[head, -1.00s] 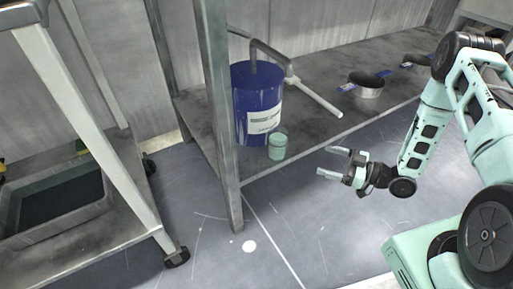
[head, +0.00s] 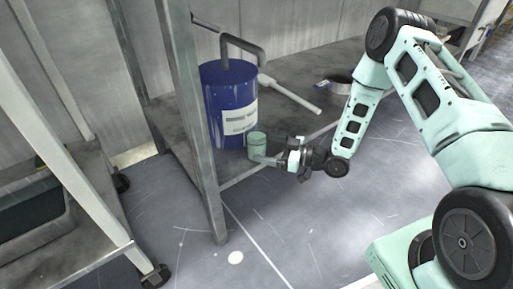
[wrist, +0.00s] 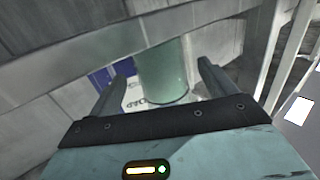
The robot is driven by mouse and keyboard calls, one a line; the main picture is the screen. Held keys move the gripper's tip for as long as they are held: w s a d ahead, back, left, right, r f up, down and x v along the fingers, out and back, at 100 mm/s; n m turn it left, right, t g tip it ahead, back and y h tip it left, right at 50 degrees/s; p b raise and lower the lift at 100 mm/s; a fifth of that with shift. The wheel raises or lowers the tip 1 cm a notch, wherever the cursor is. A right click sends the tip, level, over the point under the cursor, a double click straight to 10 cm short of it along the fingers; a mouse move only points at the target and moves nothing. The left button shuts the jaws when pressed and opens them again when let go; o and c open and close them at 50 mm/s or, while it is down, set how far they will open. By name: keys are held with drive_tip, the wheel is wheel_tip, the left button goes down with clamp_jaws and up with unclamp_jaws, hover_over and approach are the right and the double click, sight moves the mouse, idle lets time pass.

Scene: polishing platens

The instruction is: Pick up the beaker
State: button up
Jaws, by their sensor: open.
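The beaker (head: 257,144) is a small green cylinder standing upright near the front edge of the low shelf, in front of the blue drum. My gripper (head: 269,150) is at the beaker in the head view, reaching in from the right. In the wrist view the beaker (wrist: 163,72) stands ahead between the two dark fingers of my gripper (wrist: 164,78), with a visible space on either side. The jaws are open.
The blue drum (head: 228,105) with a bent pipe stands behind the beaker. A metal post (head: 196,120) rises left of them. A metal pan (head: 340,84) sits farther right on the shelf (head: 180,140). A wheeled cart (head: 110,240) stands at left.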

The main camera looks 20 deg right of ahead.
sight(257, 146)
drive_tip(key=shift+f+b+x, duration=0.25)
drive_tip(key=shift+b+x, duration=0.45)
drive_tip(key=shift+x, duration=0.55)
drive_tip(key=shift+w+a+r, duration=0.15)
drive_tip(key=shift+w+a, duration=0.15)
drive_tip(key=shift+a, duration=0.1)
drive_tip(key=c, duration=1.3)
drive_tip(key=shift+r, duration=0.1)
